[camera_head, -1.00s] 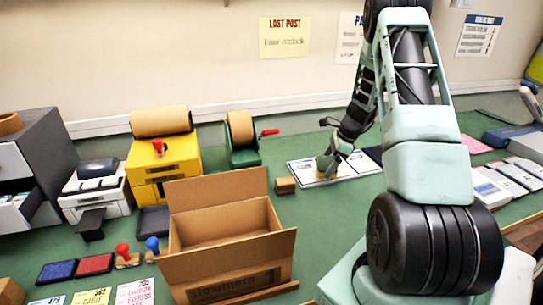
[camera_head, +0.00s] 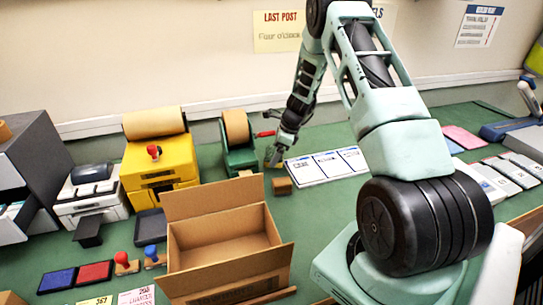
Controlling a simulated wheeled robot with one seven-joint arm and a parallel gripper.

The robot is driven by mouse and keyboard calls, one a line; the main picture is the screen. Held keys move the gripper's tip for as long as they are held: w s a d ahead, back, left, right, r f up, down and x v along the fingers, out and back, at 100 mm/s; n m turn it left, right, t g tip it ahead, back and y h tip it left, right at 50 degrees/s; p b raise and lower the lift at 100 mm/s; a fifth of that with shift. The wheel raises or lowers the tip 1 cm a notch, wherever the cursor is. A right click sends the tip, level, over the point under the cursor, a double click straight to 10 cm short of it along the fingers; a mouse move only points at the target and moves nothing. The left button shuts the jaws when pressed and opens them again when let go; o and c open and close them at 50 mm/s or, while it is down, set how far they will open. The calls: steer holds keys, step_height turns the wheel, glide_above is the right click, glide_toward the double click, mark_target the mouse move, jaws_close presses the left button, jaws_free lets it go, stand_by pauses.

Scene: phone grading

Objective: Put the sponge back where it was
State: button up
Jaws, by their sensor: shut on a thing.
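My gripper (camera_head: 273,158) is at the back of the green bench, between the green tape dispenser and the white cards. It is shut on a small tan piece, which appears to be the sponge; the fingers hide most of it, and I cannot tell whether it touches the bench. A small brown block (camera_head: 282,186) lies on the bench just in front of the gripper, apart from it.
An open cardboard box (camera_head: 225,268) stands in front. The green tape dispenser (camera_head: 238,158) and yellow machine (camera_head: 160,172) are to the left. White cards (camera_head: 325,165) lie right of the gripper. Bare bench (camera_head: 325,215) lies between box and arm.

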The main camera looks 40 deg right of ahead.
steer(key=shift+w+a, duration=0.5)
steer(key=shift+w, duration=0.05)
steer(key=shift+f+p, duration=0.75)
steer(key=shift+f, duration=1.05)
steer(key=shift+f, duration=0.15)
steer(key=o, duration=0.9)
steer(key=b+v, duration=0.2)
steer(key=v, duration=1)
